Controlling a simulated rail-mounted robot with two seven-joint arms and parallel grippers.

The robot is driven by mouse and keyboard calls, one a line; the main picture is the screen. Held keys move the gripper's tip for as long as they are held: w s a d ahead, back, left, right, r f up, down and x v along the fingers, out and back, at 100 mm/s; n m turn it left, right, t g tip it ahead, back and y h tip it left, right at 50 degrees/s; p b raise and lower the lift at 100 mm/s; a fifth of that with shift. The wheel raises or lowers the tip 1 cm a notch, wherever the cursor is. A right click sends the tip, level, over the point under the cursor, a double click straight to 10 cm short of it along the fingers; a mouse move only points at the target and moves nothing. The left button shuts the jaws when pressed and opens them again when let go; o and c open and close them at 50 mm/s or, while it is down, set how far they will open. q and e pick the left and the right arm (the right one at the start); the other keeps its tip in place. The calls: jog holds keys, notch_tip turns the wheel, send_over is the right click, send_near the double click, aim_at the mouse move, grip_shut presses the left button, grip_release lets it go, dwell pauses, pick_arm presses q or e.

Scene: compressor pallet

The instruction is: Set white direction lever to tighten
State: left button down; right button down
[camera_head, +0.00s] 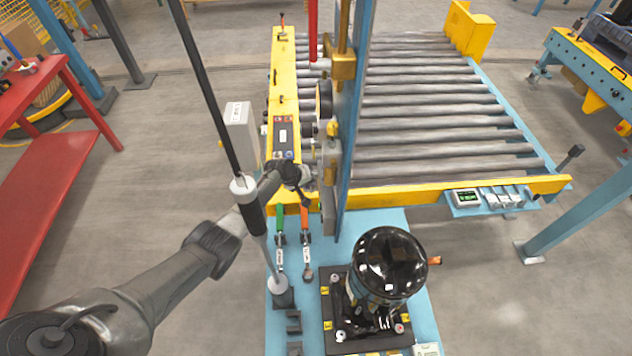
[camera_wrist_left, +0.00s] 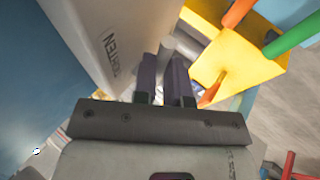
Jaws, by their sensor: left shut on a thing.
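My left gripper (camera_head: 296,184) is at the end of my arm, near the yellow front corner of the roller conveyor. In the left wrist view its two dark fingers (camera_wrist_left: 164,82) are close together, with a narrow light part between them, seemingly the white direction lever, mostly hidden. A pale panel (camera_wrist_left: 95,40) stands just left of the fingers there; its lettering ends in "HTEN". In the head view a white box (camera_head: 239,128) with a small label stands left of the conveyor's control strip. My right gripper is not in view.
A blue post (camera_head: 354,120) rises beside the gripper.

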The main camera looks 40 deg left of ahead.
pick_arm(q)
jog(key=shift+f, duration=0.1)
jog(key=c, duration=1.4)
grip_release()
jog(key=shift+c, duration=0.2)
jog(key=p+v, duration=0.5)
jog(key=v, duration=0.9)
jog(key=shift+p, duration=0.35)
